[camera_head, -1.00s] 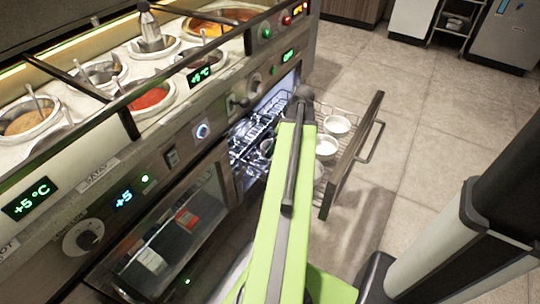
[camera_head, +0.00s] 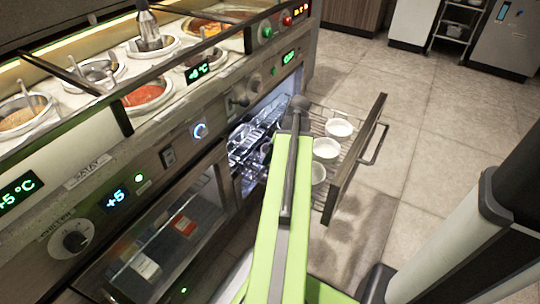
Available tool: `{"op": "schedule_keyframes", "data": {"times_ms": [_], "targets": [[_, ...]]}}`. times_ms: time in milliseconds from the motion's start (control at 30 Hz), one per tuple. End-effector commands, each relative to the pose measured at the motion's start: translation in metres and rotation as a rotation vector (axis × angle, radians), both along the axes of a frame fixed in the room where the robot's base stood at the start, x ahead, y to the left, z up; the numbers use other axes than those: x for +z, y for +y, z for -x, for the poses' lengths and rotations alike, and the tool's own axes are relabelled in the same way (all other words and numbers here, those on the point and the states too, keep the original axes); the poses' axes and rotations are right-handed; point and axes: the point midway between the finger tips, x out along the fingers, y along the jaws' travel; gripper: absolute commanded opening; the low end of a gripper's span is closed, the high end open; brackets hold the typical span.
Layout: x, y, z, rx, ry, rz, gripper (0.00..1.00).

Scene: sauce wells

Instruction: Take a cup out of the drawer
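The drawer (camera_head: 347,168) is pulled out from the counter, a wire rack behind a dark front panel with a bar handle. White cups stand in its right part: one at the back (camera_head: 339,129), one in the middle (camera_head: 326,149) and one nearer (camera_head: 318,172), partly hidden by my arm. Dark and shiny wire shapes lie deeper inside the lit opening. My green arm reaches up from the bottom to the drawer, its dark end joint over the left part of the rack. My gripper is hidden beyond the arm, so its state does not show.
The counter (camera_head: 183,123) with sauce wells, knobs and green displays runs along the left. A closed glass-fronted compartment (camera_head: 160,240) sits below it. The tiled floor right of the drawer is clear. Cabinets and a small shelf stand far back.

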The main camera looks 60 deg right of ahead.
Motion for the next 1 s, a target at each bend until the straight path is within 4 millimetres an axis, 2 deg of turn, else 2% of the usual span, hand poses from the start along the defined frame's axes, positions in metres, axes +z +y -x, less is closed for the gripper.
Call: {"op": "schedule_keyframes", "data": {"times_ms": [333,467,633,1000], "targets": [[0.006,0.000,0.000,-0.001,0.000,0.000,0.18],[0.022,0.000,0.000,0.000,0.000,0.001,0.18],[0.052,0.000,0.000,-0.001,0.000,0.003,0.18],[0.098,-0.042,0.077,-0.004,0.000,0.003,0.18]]}}
